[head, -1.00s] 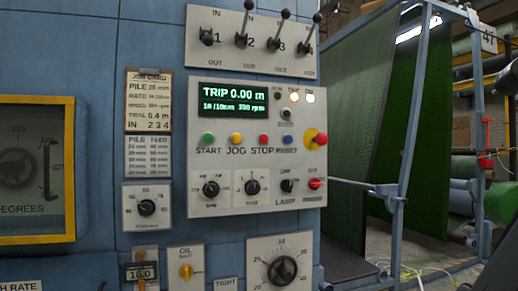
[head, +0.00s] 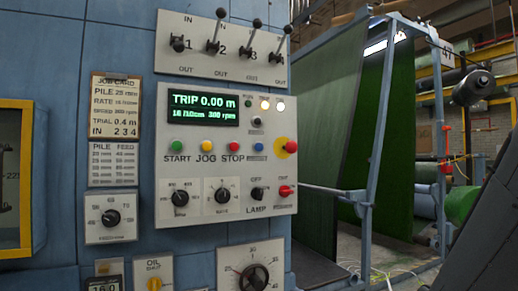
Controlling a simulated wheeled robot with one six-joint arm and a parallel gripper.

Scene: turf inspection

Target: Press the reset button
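The blue reset button (head: 258,146) is on the white control panel (head: 225,204), at the right end of a row after the green start, yellow jog and red stop buttons. A small blue label, too blurred to read surely, sits under it. The display (head: 203,108) above reads TRIP 0.00 m. Two lamps (head: 265,105) at the panel's upper right are lit. A red mushroom knob (head: 287,146) on a yellow disc is just right of the blue button. I cannot make out my gripper in the head view.
Several levers (head: 216,32) stick out above the panel. Rotary knobs (head: 222,195) and a red switch (head: 286,191) are below the buttons. A yellow-framed window (head: 40,180) is at the left. Green turf (head: 378,130) hangs behind a blue metal frame (head: 375,120) at the right.

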